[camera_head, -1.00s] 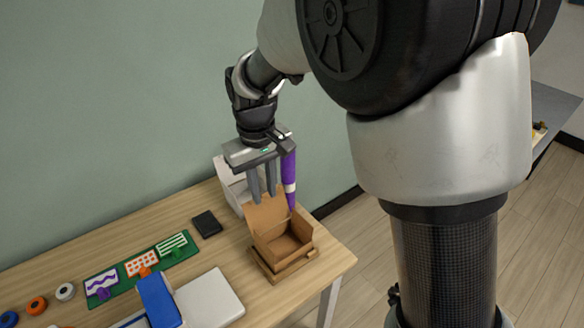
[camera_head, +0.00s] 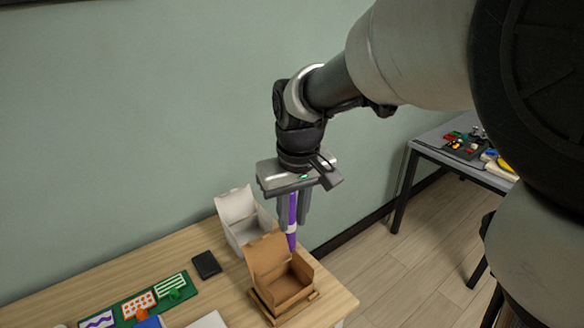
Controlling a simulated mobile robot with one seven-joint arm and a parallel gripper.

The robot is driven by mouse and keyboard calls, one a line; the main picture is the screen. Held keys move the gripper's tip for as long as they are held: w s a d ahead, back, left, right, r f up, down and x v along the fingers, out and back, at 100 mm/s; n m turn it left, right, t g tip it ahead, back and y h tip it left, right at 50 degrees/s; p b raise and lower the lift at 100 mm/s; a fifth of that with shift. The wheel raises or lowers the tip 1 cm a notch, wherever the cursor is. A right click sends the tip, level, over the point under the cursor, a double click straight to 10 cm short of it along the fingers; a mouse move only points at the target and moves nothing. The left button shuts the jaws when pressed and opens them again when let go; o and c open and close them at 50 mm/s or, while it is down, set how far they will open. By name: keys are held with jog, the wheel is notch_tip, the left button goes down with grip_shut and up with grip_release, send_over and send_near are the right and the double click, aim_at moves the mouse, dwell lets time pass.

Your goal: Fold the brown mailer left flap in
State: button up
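The brown mailer (camera_head: 287,293) is an open cardboard box near the table's right end. Its large back panel (camera_head: 266,252) stands up, and a small right flap (camera_head: 303,268) stands at its right side. I cannot clearly tell the left flap from the left wall. My gripper (camera_head: 293,222) points down above and behind the mailer, apart from it as far as I can see. Its two grey fingers look spaced apart. A purple stick with a white band (camera_head: 292,212) hangs at the gripper in front of the gap; how it is attached is unclear.
The mailer sits on a brown wooden base (camera_head: 310,301). An open white box (camera_head: 243,233) stands behind it, and a black flat block (camera_head: 206,264) lies to the left. A green board (camera_head: 155,297) with patterned cards lies further left. A grey table (camera_head: 440,152) stands at right.

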aim_at(263, 284)
jog(key=w+a+f+n+g+b, duration=0.1)
jog(key=w+a+f+b, duration=0.2)
jog(key=f, duration=0.2)
jog(key=w+a+f+n+g+b, duration=0.1)
jog(key=w+a+f+n+b, duration=0.1)
jog(key=a+f+b, duration=0.3)
jog(key=f, duration=1.7)
jog(key=shift+s+d+f+p, duration=0.15)
jog(key=shift+s+f+p, duration=0.15)
jog(key=shift+p, duration=0.1)
grip_shut()
